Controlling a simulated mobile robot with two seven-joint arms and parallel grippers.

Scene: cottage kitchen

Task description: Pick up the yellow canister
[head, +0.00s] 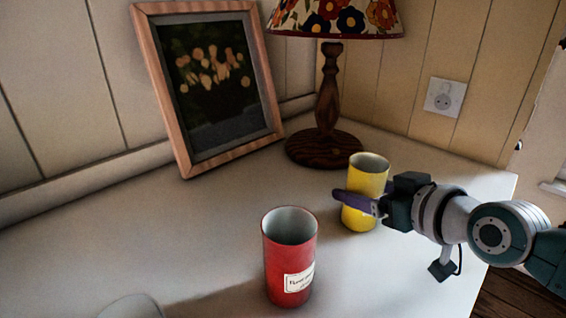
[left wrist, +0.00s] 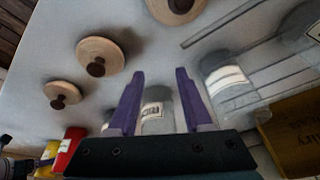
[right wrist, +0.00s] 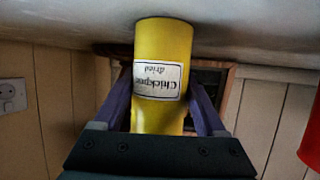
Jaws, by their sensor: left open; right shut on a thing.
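The yellow canister (head: 372,178) is upright and open-topped on the white counter, near the lamp. My right gripper (head: 360,204) is shut on its side, with a purple finger across its front. In the right wrist view the canister (right wrist: 165,50) is between both fingers, its label reading "Chickpeas dried" upside down. Its base appears to be at the counter surface; I cannot tell if it is lifted. My left gripper (left wrist: 160,85) is open, with a grey labelled jar (left wrist: 158,115) showing between its fingers. I cannot tell how far that jar is from them.
A red open canister (head: 290,255) stands on the counter (head: 190,235), in front and left of the yellow one. A lamp (head: 328,95) and a leaning picture frame (head: 160,90) stand behind. The left wrist view shows knobbed round lids (left wrist: 100,52) and another grey jar (left wrist: 225,80).

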